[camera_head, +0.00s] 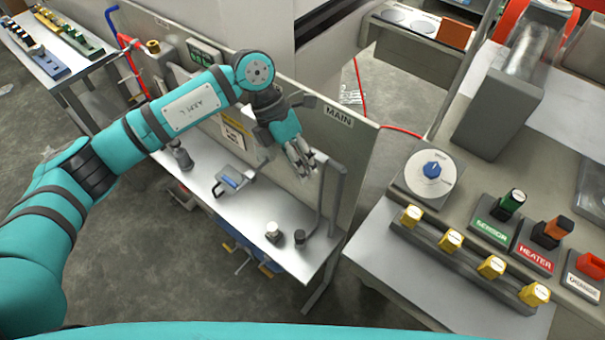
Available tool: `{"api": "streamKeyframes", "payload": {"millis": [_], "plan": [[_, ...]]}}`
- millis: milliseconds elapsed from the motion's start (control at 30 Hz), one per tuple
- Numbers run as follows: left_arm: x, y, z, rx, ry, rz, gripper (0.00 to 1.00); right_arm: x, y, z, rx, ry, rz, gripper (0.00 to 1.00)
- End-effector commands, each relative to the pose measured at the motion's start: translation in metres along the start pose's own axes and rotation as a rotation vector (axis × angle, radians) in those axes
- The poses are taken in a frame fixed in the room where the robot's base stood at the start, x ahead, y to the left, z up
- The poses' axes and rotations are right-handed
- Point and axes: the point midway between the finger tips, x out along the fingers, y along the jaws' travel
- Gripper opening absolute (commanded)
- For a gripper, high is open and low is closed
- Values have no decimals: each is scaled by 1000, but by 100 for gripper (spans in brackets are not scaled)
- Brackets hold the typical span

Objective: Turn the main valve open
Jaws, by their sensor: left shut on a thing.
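The MAIN sign (338,117) is on the upright grey panel behind the narrow workbench. My left arm comes in from the left, and my left gripper (301,160) is just left of and below that sign, in front of the panel. Its fingers are shut on what appears to be the main valve's handle. The fingers hide the handle, so its angle cannot be told. A grey bent pipe (330,195) stands just right of the fingertips and runs down to the bench. My right gripper is out of view.
Open floor (150,260) lies at left.

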Motion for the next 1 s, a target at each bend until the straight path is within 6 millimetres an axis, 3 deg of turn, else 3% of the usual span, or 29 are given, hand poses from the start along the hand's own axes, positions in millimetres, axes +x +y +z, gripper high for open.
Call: {"api": "streamKeyframes", "payload": {"millis": [233, 733, 767, 800, 933, 1000], "plan": [[0, 3, 0, -1, -21, -85, 0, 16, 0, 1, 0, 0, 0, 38], [-2, 2, 0, 1, -24, -107, 0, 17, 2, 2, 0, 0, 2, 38], [-2, 2, 0, 1, -24, -107, 16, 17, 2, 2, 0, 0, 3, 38], [-2, 2, 0, 1, -24, -107, 21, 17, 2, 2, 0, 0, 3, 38], [-2, 2, 0, 1, -24, -108, 38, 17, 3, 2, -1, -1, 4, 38], [-2, 1, 0, 2, -24, -108, 38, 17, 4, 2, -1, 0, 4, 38]]}}
